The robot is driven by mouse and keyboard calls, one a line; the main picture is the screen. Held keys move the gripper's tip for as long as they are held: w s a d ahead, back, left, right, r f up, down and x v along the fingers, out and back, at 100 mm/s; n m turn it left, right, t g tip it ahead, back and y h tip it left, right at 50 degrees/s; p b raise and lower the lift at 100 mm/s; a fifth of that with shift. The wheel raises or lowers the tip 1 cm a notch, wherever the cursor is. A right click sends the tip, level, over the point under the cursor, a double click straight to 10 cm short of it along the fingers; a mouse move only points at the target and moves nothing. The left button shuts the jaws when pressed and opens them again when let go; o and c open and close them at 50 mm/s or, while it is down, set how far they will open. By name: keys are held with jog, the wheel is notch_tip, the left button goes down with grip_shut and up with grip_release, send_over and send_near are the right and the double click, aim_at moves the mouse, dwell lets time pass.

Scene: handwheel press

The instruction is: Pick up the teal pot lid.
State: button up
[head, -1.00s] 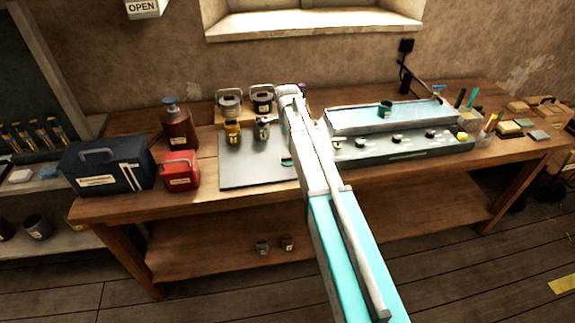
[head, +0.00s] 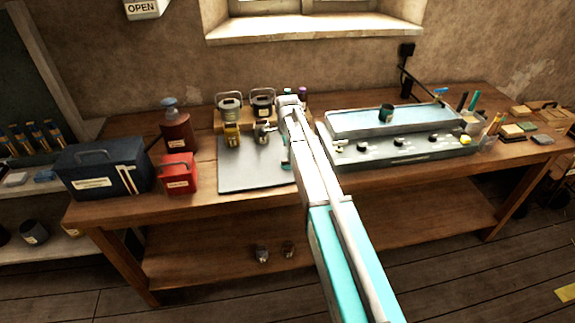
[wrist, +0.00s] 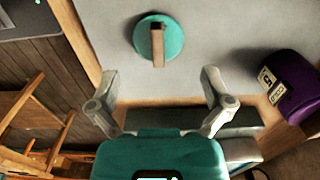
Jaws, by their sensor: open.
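The teal pot lid (wrist: 174,42) is a round disc with a brown bar handle across it. In the wrist view it lies on a pale grey surface, beyond my open fingertips and roughly centred between them. My gripper (wrist: 160,85) is open with nothing between its fingers, and a gap shows between it and the lid. In the head view only a small teal sliver of the lid (head: 286,163) shows beside my arm, at the right of the grey mat (head: 245,178). My arm hides the rest of it, and my fingers cannot be made out there.
A purple pot (wrist: 290,85) stands close to the right finger in the wrist view. A tray bench with knobs (head: 400,146) is right of my arm. The mat's front left is clear.

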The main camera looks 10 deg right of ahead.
aim_at(288, 163)
jog(key=shift+s+f+b, duration=0.1)
jog(key=shift+f+b, duration=2.4)
jog(key=shift+f, duration=0.1)
jog(key=shift+s+r, duration=0.15)
grip_shut()
